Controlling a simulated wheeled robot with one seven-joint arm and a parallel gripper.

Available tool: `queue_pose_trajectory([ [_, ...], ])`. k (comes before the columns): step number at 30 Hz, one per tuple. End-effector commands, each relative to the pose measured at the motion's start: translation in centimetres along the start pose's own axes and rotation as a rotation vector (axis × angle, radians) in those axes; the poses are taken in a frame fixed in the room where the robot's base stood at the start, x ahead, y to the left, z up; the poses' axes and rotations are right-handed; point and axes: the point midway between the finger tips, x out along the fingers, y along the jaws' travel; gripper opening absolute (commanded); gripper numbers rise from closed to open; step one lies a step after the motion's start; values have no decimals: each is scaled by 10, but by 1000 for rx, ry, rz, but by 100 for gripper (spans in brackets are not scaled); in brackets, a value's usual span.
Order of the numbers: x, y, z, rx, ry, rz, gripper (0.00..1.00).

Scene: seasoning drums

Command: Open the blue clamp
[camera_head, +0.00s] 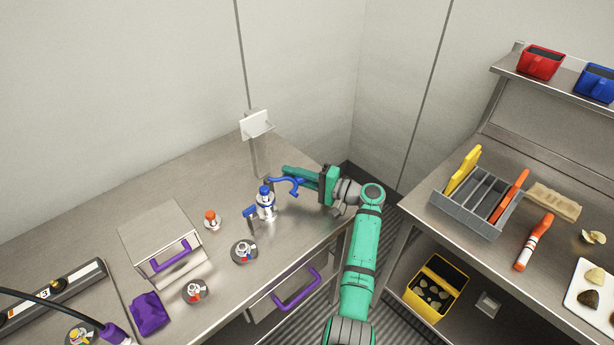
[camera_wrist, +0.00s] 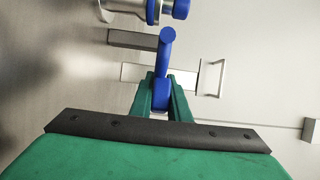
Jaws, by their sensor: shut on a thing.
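The blue clamp (camera_head: 284,183) is a curved blue piece beside a small white-and-metal drum with a blue cap (camera_head: 266,200) on the left table. My gripper (camera_head: 297,176) reaches in from the right, its green fingers at the clamp's right end. In the wrist view my gripper (camera_wrist: 160,93) is shut on the blue clamp (camera_wrist: 165,50), whose bar stands up from between the fingertips. A blue knob (camera_wrist: 180,9) on a metal part shows at the top of the wrist view. I cannot tell how the clamp joins the drum.
A blue-topped post (camera_head: 250,214) stands just left of the drum. A white plate on a post (camera_head: 257,125) rises behind. A metal box with a purple handle (camera_head: 160,240) is on the left. The shelf table (camera_head: 420,205) is on the right, past a floor gap.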

Motion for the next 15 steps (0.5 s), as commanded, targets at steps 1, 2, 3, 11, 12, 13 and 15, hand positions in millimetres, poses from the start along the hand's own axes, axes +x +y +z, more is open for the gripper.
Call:
queue_pose_trajectory([
  [1, 2, -1, -1, 1, -21, -1, 0],
  [2, 4, 0, 0, 2, -37, -1, 0],
  [3, 6, -1, 1, 2, -54, -1, 0],
  [11, 14, 0, 5, 2, -128, -1, 0],
  [12, 14, 0, 5, 2, -134, -1, 0],
  [13, 15, 0, 5, 2, -138, -1, 0],
  [15, 15, 0, 5, 2, -143, -1, 0],
])
